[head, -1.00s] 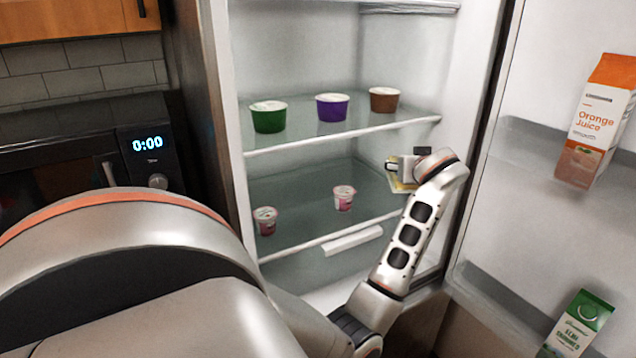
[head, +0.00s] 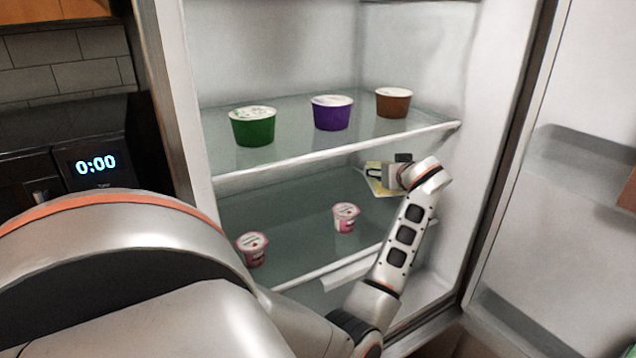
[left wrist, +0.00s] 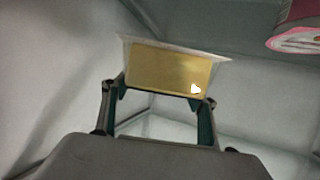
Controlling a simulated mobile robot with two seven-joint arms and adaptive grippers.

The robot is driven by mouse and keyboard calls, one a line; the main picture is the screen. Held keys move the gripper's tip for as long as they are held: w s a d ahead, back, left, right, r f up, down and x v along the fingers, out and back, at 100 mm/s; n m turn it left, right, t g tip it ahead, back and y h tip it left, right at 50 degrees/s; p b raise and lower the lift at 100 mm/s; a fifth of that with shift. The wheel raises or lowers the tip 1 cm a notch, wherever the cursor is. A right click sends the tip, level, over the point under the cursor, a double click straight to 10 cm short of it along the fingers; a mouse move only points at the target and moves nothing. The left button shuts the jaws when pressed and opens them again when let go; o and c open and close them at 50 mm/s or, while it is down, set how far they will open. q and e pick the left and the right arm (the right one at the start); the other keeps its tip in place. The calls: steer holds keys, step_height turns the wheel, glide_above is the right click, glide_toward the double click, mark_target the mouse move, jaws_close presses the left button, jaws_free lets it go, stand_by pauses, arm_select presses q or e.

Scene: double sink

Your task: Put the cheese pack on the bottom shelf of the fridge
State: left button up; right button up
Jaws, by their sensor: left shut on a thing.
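The cheese pack (head: 380,187), a flat yellow pack with a pale rim, is inside the fridge above the lower glass shelf (head: 300,215), towards its right side. My left gripper (head: 380,173) is shut on the pack. In the left wrist view the cheese pack (left wrist: 168,68) sits between the fingertips of my left gripper (left wrist: 160,92). The head view does not clearly show whether the pack touches the shelf. My right gripper is not in view.
Two pink yogurt cups (head: 346,217) (head: 252,249) stand on the lower shelf, left of my gripper. Green (head: 253,128), purple (head: 331,114) and brown (head: 393,103) tubs stand on the shelf above. The open fridge door (head: 570,200) is at the right.

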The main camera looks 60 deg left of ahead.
mark_target(380, 212)
arm_select(q)
step_height(380, 212, down, 4)
steer(key=shift+r, duration=0.1)
steer(key=shift+f+b, duration=0.3)
steer(key=shift+f, duration=0.3)
step_height(380, 212, down, 5)
steer(key=shift+r+b, duration=0.2)
steer(key=shift+b, duration=0.1)
steer(key=shift+f, duration=0.2)
steer(key=o, duration=1.4)
